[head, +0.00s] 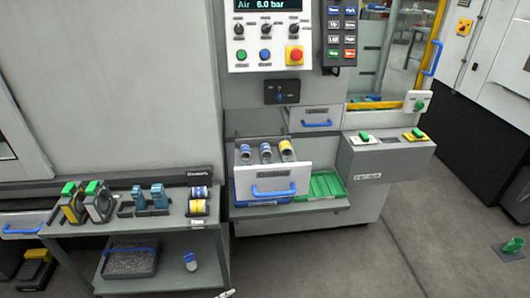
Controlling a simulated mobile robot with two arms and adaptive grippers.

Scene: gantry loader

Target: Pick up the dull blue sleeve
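An open drawer (272,182) with a blue handle sits in the machine front in the head view. A blue-and-white ring-shaped piece (199,192) stands on the cart at left, above a yellow one (196,207). A small blue-and-white piece (190,261) is on the lower shelf. I cannot tell which is the dull blue sleeve.
The cart (125,231) also holds green-topped black parts (84,202) and blue blocks (150,199). A green tray (321,187) stands right of the drawer. The control panel (267,38) is above. The floor (320,263) in front is mostly clear.

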